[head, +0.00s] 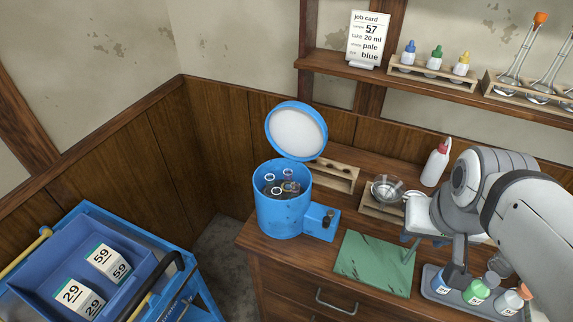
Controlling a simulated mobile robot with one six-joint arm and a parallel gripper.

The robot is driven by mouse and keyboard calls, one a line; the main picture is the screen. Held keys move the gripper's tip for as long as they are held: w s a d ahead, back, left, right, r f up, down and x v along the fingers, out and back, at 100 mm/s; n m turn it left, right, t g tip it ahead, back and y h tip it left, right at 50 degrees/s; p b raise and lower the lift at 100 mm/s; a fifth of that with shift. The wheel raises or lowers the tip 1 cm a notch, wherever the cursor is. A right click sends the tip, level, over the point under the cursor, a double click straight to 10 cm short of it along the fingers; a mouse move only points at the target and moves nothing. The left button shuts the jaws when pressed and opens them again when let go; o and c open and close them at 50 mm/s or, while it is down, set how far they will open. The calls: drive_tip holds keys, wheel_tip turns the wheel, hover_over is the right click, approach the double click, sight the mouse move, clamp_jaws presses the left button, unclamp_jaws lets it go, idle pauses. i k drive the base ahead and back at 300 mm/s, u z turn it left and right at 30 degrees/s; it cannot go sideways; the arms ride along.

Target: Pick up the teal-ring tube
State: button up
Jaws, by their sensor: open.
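Several tubes with ringed tops (282,183) stand inside the open blue round drum (283,213). Their ring colours are too small to tell apart surely, so I cannot pick out the teal-ring tube. The tubes' lower parts are hidden by the drum wall. My gripper (432,264) is at the right, pointing down above the bench between the green mat and the bottle tray. It is open and looks empty, well apart from the drum.
The drum's raised lid (297,131) stands behind its opening. A wooden rack (337,177), a glass bowl (385,189) and a squeeze bottle (436,162) stand behind. The green mat (372,263) looks mostly bare. A bottle tray (435,289) is at front right; a blue cart (85,225) at left.

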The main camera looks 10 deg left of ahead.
sight(270, 178)
drive_tip(key=u, duration=0.1)
drive_tip(key=k, duration=0.5)
drive_tip(key=z, duration=1.65)
drive_tip(key=k, duration=1.1)
drive_tip(key=u, duration=1.75)
drive_tip(key=i, duration=1)
